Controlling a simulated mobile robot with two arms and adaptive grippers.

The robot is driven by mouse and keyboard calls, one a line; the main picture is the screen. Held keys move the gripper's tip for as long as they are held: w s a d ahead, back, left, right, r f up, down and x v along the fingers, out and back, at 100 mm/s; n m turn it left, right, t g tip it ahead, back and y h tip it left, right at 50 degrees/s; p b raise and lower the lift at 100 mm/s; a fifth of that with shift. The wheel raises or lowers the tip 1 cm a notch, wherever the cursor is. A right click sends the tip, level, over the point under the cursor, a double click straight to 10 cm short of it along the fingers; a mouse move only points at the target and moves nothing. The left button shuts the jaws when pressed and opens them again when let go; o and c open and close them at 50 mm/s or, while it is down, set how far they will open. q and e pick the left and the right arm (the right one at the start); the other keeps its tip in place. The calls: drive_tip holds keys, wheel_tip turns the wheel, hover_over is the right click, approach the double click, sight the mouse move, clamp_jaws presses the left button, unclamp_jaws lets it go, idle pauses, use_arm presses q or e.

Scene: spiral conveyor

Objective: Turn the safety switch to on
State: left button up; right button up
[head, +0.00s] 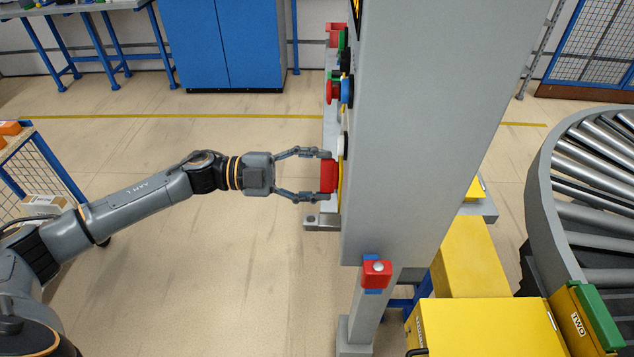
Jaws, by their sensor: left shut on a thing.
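The safety switch (328,176) is a red knob that sticks out from the left side of a tall grey control cabinet (425,130). My left gripper (325,175) reaches in from the left, and its two fingers are closed on the red knob, one at its far edge and one at its near edge. I see the knob from the side, so its turn position and any markings are hidden. My right gripper is not in the head view.
A red mushroom button (332,91) and other controls sit farther along the panel. A grey metal bracket (321,221) juts out just below the knob. A red box (377,273) is on the post. A roller conveyor (597,190) stands at the right.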

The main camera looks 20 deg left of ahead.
use_arm(q)
drive_tip(key=shift+f+m+b, duration=0.1)
drive_tip(key=shift+m+b, duration=2.85)
drive_tip(key=shift+m, duration=0.35)
drive_tip(key=o, duration=1.1)
drive_tip(key=shift+o, duration=0.2)
drive_tip(key=v, duration=1.2)
